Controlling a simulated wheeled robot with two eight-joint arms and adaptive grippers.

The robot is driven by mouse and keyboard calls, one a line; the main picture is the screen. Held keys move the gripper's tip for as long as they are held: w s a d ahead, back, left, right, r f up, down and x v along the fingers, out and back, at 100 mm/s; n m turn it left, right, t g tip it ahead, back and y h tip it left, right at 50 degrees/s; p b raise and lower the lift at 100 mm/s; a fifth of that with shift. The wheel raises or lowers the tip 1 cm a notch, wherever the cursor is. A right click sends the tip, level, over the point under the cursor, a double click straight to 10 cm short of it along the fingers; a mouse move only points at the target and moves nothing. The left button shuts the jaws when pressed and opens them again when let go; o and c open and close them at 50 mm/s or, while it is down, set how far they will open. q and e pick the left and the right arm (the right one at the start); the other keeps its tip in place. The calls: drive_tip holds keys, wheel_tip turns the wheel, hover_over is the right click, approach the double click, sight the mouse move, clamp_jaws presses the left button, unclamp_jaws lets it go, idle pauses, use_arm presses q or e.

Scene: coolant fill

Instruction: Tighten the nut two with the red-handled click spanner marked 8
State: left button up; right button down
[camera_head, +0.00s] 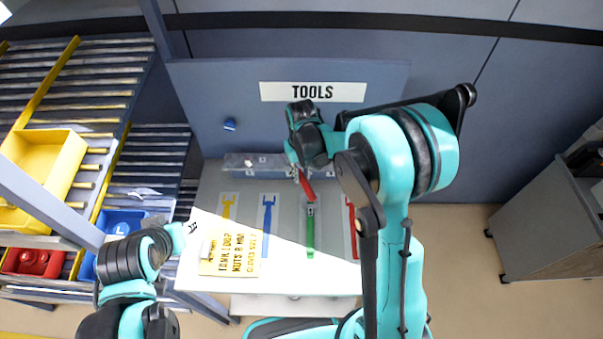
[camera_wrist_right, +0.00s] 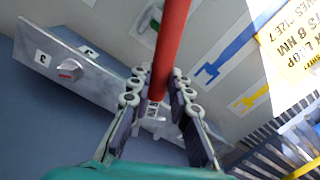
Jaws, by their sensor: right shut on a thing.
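The red-handled spanner (camera_head: 307,188) is in my right gripper (camera_head: 302,168). In the right wrist view its red handle (camera_wrist_right: 172,45) runs down between the closed fingers (camera_wrist_right: 158,98). The bar also shows in the head view (camera_head: 235,162). My left arm is at lower left; its gripper tip (camera_head: 178,237) is small and unclear.
The bench (camera_head: 288,205) bears yellow (camera_head: 227,206), blue (camera_head: 267,215), green (camera_head: 310,230) and red (camera_head: 351,215) spanner shapes. A yellow note (camera_head: 232,254) lies at its front left. The TOOLS panel (camera_head: 230,95) stands behind. Shelves with bins (camera_head: 60,150) are left. A grey cabinet (camera_head: 545,225) is right.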

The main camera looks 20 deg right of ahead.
drive_tip(key=shift+f, duration=0.2)
drive_tip(key=shift+f+b, duration=1)
drive_tip(key=shift+b, duration=0.05)
drive_tip(key=shift+a+m+b, duration=0.3)
drive_tip(key=shift+a+m, duration=0.35)
drive_tip(key=shift+m, duration=0.15)
drive_tip(key=shift+a, duration=0.1)
